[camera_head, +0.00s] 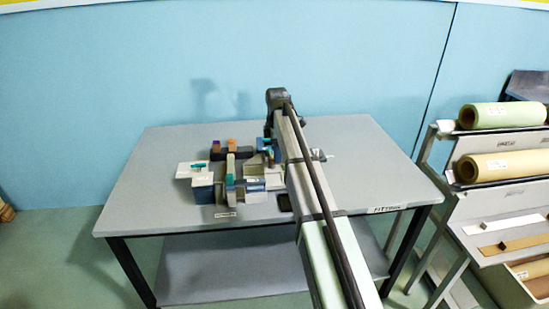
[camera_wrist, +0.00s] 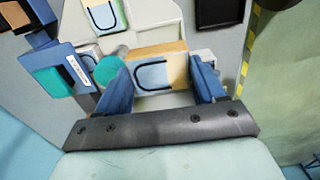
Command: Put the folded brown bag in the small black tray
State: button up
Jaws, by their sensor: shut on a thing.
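My gripper (camera_wrist: 161,66) has its two blue fingers closed on a tan-brown piece, which I take for the folded brown bag (camera_wrist: 178,70). The bag carries a pale blue panel with a black loop and sits between the fingers in the wrist view. In the head view my gripper (camera_head: 266,150) is above the right part of the cluster on the table, and my arm hides much of it. A small black tray (camera_wrist: 218,14) shows at the top of the wrist view, apart from the bag. A dark patch by my arm in the head view may be the same tray (camera_head: 284,202).
White boxes (camera_head: 203,188) and blue holders crowd the table (camera_head: 365,150) left of my arm. A teal round piece (camera_wrist: 108,70) is close to the left finger. Another looped panel (camera_wrist: 102,16) lies beyond. A rack of paper rolls (camera_head: 500,115) stands right. The table's right side is clear.

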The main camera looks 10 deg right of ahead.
jog(key=s+d+f+m, duration=0.2)
jog(key=s+m, duration=0.3)
jog(key=m, duration=0.4)
jog(key=s+d+f+m, duration=0.2)
jog(key=s+m, duration=0.4)
jog(key=m, duration=0.2)
jog(key=shift+s+d+f+m, duration=0.2)
jog(key=shift+d+m, duration=0.1)
jog(key=shift+m, duration=0.1)
jog(key=shift+f, duration=0.15)
jog(key=shift+f, duration=2.5)
jog(key=shift+f, duration=0.8)
jog(key=o, duration=1.1)
jog(key=shift+r, duration=0.1)
